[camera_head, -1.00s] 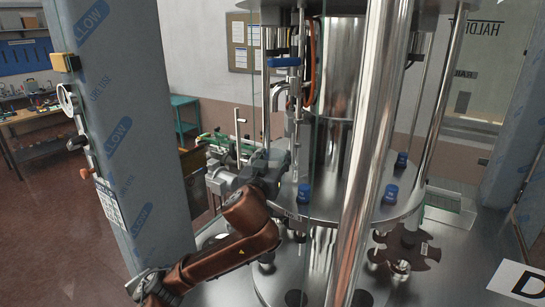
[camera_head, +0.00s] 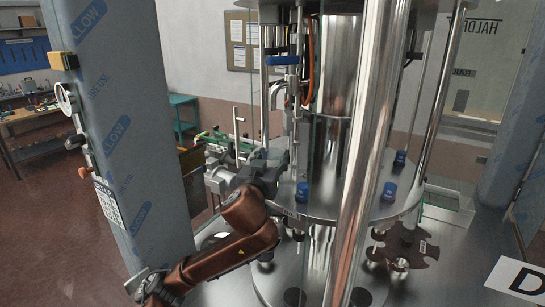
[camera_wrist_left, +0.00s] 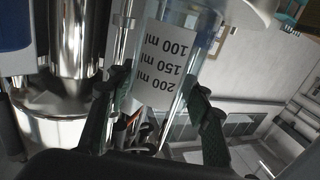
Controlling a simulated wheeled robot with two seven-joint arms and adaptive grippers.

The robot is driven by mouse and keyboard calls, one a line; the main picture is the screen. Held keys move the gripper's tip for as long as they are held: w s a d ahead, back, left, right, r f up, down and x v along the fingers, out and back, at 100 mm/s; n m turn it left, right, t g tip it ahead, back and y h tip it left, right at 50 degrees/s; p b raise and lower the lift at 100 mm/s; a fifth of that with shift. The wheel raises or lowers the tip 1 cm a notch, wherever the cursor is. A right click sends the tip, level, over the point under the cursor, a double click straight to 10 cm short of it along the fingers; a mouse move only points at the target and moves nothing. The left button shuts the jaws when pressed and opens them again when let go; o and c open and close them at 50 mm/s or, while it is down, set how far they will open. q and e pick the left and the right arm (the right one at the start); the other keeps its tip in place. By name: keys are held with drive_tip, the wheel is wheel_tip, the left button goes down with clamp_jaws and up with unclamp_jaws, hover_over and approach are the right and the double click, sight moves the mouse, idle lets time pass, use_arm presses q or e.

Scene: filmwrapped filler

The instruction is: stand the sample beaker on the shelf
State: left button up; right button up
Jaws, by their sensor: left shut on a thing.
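The sample beaker (camera_wrist_left: 170,65) is clear, with a white label whose volume marks read upside down in the left wrist view. My left gripper (camera_wrist_left: 158,88) is shut on it, with one dark green finger on each side. In the head view the left gripper (camera_head: 266,168) is beside the filling machine, at the left edge of its round metal plate (camera_head: 345,212). The beaker shows there only as a small, faint clear shape (camera_head: 277,156). I cannot tell which surface is the shelf. My right gripper is not in view.
A thick polished column (camera_head: 362,150) and glass edges stand right of the gripper. Blue-capped posts (camera_head: 389,192) rise from the round plate. A film-wrapped pillar (camera_head: 115,120) stands at left. A brown star wheel (camera_head: 405,248) sits at lower right.

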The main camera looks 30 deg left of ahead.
use_arm(q)
drive_tip(key=shift+f, duration=0.2)
drive_tip(key=o, duration=1.2)
drive_tip(key=shift+o, duration=0.2)
drive_tip(key=shift+r, duration=0.1)
drive_tip(key=v, duration=1.2)
drive_tip(key=shift+a, duration=0.1)
